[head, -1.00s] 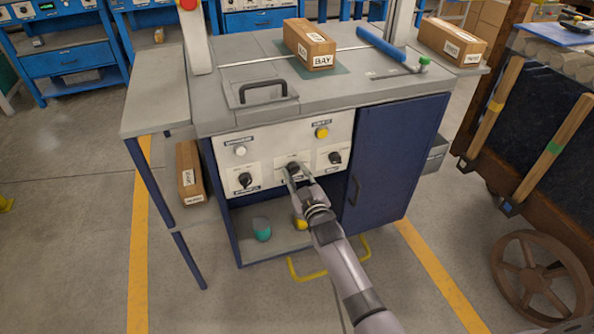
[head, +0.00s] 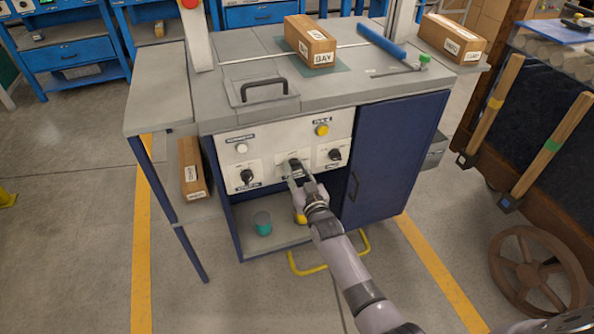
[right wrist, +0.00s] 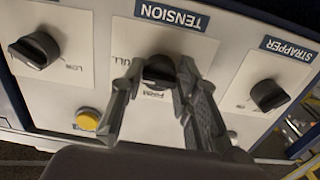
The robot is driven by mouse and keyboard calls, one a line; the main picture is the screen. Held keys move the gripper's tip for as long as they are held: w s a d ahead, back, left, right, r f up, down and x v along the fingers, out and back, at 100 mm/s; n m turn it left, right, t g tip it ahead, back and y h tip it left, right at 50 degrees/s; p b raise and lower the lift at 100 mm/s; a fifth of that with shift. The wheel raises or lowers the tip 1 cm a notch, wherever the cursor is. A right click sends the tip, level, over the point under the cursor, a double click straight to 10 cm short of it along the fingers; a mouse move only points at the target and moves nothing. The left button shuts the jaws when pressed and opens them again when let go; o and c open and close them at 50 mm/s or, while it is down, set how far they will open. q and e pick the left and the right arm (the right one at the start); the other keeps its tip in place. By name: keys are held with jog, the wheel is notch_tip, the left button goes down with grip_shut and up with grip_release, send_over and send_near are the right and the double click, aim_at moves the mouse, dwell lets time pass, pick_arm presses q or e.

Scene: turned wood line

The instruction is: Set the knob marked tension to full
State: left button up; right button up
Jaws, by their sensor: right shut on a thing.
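The tension knob (right wrist: 158,68) is black and sits on a white plate, with a TENSION label (right wrist: 172,14) beside it in the right wrist view. Its plate carries the word FIRM and, partly covered by a finger, a word ending in ULL. My right gripper (right wrist: 155,75) is shut on this knob, one finger on each side. In the head view my right gripper (head: 296,172) reaches the middle knob of the cabinet's front panel and partly hides it. The knob's pointer direction cannot be told. My left gripper is not in view.
The left knob (head: 247,176), marked STRAPPER in the wrist view, and the right knob (head: 335,154) flank it. A white button (head: 241,148) and a yellow button (head: 321,130) sit above. A teal cup (head: 262,222) stands on the shelf below; a yellow rail (head: 310,271) sticks out in front.

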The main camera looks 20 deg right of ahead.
jog(key=shift+f, duration=0.1)
jog(key=o, duration=1.2)
jog(key=shift+c, duration=0.2)
jog(key=s, duration=1.2)
jog(key=shift+d, duration=0.2)
